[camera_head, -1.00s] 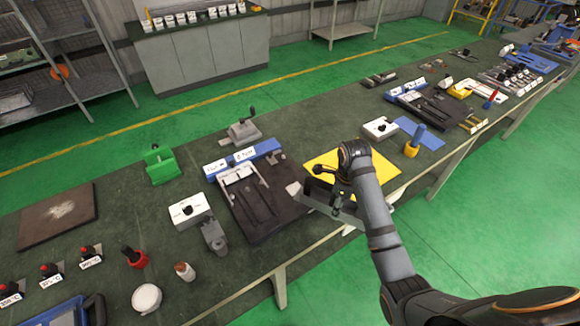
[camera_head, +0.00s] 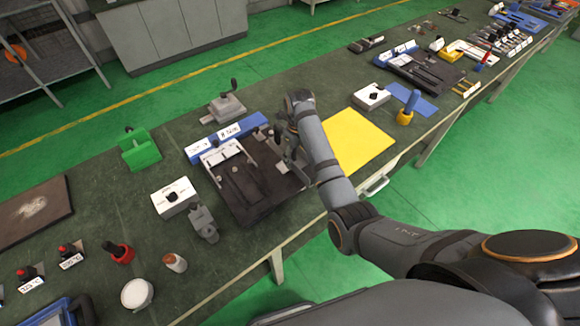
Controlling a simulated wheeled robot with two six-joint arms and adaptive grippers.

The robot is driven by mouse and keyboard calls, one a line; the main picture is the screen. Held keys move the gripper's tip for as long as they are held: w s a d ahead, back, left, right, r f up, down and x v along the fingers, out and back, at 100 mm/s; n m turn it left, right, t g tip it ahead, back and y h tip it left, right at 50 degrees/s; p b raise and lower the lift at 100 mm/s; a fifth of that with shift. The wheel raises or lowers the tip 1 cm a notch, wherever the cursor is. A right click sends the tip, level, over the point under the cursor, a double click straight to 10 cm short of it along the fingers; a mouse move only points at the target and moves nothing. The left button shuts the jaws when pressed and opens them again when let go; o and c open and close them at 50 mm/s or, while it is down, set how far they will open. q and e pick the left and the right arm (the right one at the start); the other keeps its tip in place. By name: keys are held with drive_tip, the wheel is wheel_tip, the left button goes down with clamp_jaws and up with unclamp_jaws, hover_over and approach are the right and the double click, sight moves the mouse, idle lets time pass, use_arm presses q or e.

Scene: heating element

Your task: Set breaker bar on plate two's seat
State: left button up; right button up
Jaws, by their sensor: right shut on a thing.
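My right gripper (camera_head: 284,146) is over the right side of a dark plate (camera_head: 262,208) that has a blue strip (camera_head: 226,138) with white labels along its back. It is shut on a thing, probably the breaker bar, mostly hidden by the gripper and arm. I cannot tell whether the held thing touches the plate. A pale bracket and thin dark rods (camera_head: 232,172) lie on the left part of this plate. A second dark plate with a blue strip (camera_head: 402,56) lies farther back. The label text is too small to tell which is plate two. My left gripper is out of view.
A yellow sheet (camera_head: 358,139) lies right of the near plate. A grey clamp (camera_head: 204,222), a white box with a black knob (camera_head: 175,196), a green block (camera_head: 139,150) and a grey vise (camera_head: 226,106) surround it. A blue-handled tool (camera_head: 407,108) stands farther right.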

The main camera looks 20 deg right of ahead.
sight(291, 172)
drive_tip(key=shift+w+a+f, duration=0.4)
drive_tip(key=shift+f, duration=0.1)
drive_tip(key=shift+w+a+f, duration=0.1)
drive_tip(key=shift+f, duration=0.25)
drive_tip(key=shift+w+a+f, duration=0.15)
drive_tip(key=shift+f, duration=0.1)
drive_tip(key=shift+w+a+f, duration=0.15)
drive_tip(key=shift+f, duration=1.6)
drive_tip(key=o, duration=1.6)
drive_tip(key=shift+f, duration=0.15)
